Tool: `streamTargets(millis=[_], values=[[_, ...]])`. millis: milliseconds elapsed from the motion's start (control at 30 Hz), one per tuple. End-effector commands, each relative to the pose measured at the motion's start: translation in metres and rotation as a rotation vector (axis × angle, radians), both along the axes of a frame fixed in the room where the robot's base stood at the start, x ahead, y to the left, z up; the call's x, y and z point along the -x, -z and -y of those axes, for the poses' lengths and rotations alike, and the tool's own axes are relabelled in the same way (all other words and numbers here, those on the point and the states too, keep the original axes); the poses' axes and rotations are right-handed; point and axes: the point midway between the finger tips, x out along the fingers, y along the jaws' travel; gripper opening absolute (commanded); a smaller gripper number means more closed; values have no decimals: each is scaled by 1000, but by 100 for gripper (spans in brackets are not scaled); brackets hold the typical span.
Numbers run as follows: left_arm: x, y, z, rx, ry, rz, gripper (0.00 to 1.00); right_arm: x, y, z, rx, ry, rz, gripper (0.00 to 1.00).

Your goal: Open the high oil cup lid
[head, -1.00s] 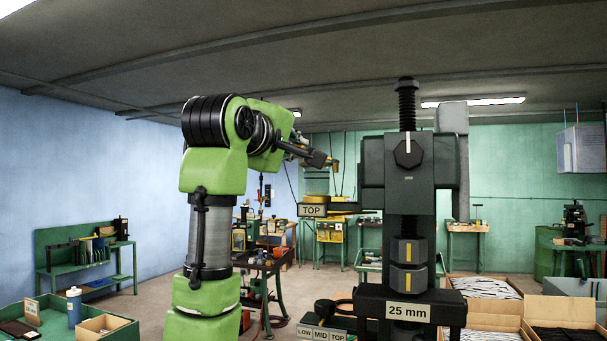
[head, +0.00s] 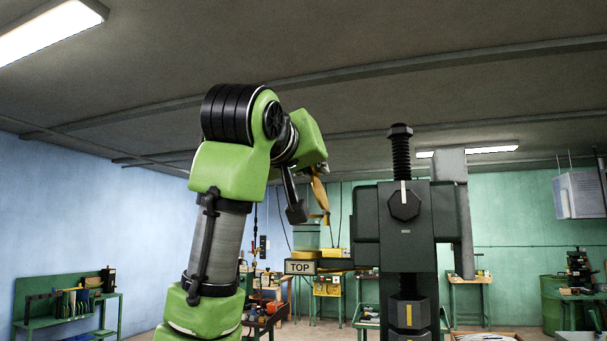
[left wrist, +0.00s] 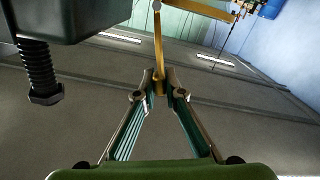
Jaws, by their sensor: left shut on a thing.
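A thin brass-coloured piece (head: 320,192), which looks like the oil cup lid, stands steep and nearly edge-on above the TOP label (head: 300,267) in the head view. My left gripper (head: 298,210) reaches down beside it from the raised green arm. In the left wrist view the two fingers of my left gripper (left wrist: 160,84) close on a narrow brass strip (left wrist: 158,45), which runs up toward a brass bar (left wrist: 205,10). The cup below is partly hidden and hard to tell from the background. My right gripper is not in view.
The dark press column (head: 405,235) with its threaded screw (head: 401,155) stands close to the right of the gripper. The screw also hangs at the left of the wrist view (left wrist: 38,68). Benches stand farther back. Space above the arm is free.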

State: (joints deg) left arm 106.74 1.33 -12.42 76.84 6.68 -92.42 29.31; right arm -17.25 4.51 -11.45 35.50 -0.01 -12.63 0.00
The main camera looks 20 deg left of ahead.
Motion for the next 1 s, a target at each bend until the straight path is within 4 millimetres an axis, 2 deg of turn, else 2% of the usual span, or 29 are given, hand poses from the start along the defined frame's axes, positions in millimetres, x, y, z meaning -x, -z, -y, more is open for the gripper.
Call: streamTargets(millis=[200,500,1000], values=[[-1,2,16,-175,2,-4,0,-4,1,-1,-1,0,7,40],[0,2,29,-329,2,0,0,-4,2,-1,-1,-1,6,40],[-1,3,33,-385,4,1,0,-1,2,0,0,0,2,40]])
